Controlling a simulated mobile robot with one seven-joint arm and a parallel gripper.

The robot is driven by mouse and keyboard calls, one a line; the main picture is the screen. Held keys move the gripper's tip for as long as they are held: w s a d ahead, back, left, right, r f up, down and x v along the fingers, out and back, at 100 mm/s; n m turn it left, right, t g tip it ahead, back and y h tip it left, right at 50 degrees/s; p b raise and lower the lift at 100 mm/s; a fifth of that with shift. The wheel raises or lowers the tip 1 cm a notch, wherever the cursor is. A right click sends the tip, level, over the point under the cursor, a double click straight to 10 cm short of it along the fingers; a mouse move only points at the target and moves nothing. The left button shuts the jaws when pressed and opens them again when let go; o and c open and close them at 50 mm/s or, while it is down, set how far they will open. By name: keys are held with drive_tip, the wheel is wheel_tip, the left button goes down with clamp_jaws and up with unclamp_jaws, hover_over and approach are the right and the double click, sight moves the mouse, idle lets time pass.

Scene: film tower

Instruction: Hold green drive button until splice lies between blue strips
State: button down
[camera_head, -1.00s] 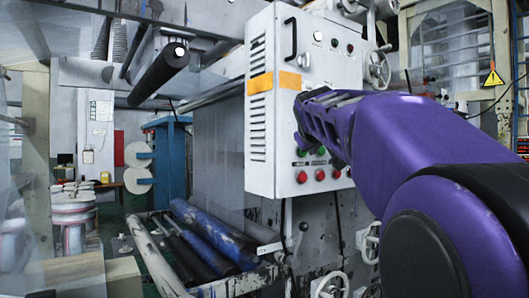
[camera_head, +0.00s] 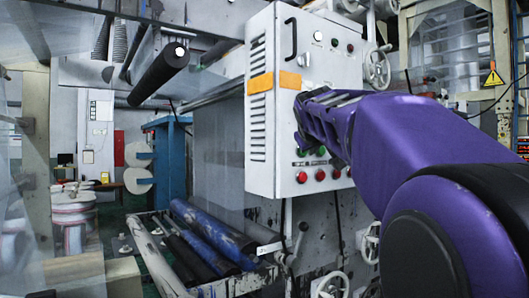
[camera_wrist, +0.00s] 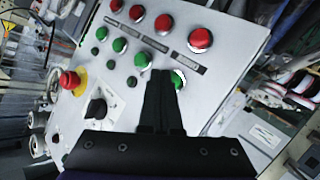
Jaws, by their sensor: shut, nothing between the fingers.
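The control panel (camera_head: 270,105) is a light grey box with red and green buttons. In the wrist view, my gripper (camera_wrist: 165,74) is shut and empty, with its fingertips at the panel face. A green button (camera_wrist: 179,80) in a pale ring sits right by the right fingertip, partly covered by it. I cannot tell whether the fingers touch or press it. Another green button (camera_wrist: 142,60) is just left of the fingertips. In the head view, my purple arm hides the contact. A grey film sheet (camera_head: 218,150) hangs left of the panel. I cannot make out a splice or blue strips.
Red buttons, such as this one (camera_wrist: 200,39), line the panel beyond the green ones. A red emergency knob (camera_wrist: 69,80) on yellow and a black rotary switch (camera_wrist: 96,108) are to the left. Rollers (camera_head: 205,240) lie on a low frame. A handwheel (camera_head: 378,68) stands beside the panel.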

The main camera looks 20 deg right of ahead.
drive_tip(key=shift+w+a, duration=0.15)
drive_tip(key=shift+w, duration=0.3)
